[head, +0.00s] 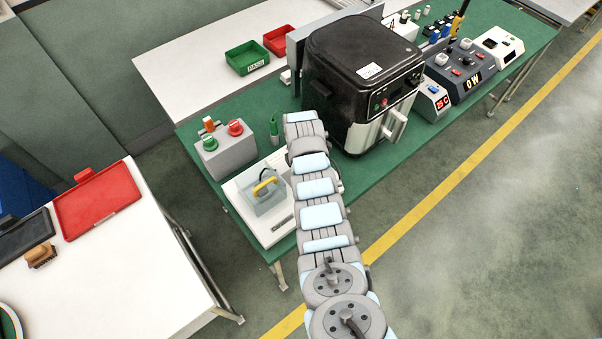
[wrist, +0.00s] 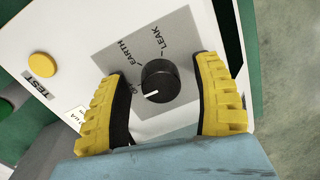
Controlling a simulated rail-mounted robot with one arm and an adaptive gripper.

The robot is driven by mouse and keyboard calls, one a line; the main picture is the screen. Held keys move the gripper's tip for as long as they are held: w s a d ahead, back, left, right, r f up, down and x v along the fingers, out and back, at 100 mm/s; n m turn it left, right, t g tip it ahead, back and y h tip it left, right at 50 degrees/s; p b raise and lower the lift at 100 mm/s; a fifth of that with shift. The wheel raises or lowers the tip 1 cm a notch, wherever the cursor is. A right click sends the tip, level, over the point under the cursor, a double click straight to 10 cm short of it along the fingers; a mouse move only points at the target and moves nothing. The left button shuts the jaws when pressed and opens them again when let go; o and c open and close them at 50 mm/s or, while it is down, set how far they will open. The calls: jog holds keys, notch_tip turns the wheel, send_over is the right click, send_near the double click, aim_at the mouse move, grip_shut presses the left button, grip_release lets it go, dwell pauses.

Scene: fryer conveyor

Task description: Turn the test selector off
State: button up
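The test selector (wrist: 160,81) is a round black knob on a grey plate in the wrist view. EARTH and LEAK are printed above it, and another label to its left is partly hidden by my left finger. The knob's white pointer line points left and slightly down, toward that partly hidden label. My gripper (wrist: 162,70) is open, with one yellow, black-padded finger on each side of the knob. Gaps show between the knob and both fingers. I cannot make out the gripper or selector clearly in the head view.
A yellow button (wrist: 41,65) marked TEST is on the same white panel. In the head view, a black fryer (head: 345,65) stands on the green bench (head: 205,155) beside my arm. A grey button box (head: 225,155) and several control boxes flank it.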

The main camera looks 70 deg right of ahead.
jog(key=shift+w+r, duration=0.1)
notch_tip(320, 180, up, 12)
jog(key=shift+w+d, duration=0.2)
jog(key=shift+w, duration=0.05)
dwell(0.9)
dwell(0.6)
